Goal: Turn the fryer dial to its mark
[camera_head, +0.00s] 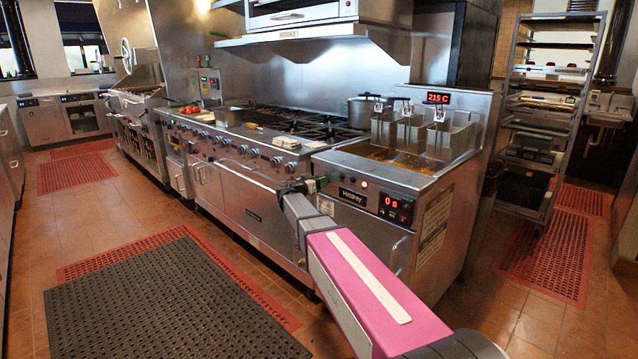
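The fryer (436,209) is the steel unit at the right end of the cooking line. Its red readout (438,98) shows 215 C. Its front panel carries a nameplate (352,197), a small red light (364,183) and a timer display (396,208) reading 0 s. I cannot make out the dial or its mark; my arm covers the left part of the panel. My gripper (304,185) is dark and small in view, in front of the fryer's left front edge. Whether it touches anything, or is open or shut, I cannot tell.
Several wire baskets (410,132) hang over the fryer's oil. The range (247,215), with a row of knobs, adjoins it on the left. A pot (369,111) stands on the range. A tall rack (545,130) stands right. Floor mats (170,300) lie flat on open floor.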

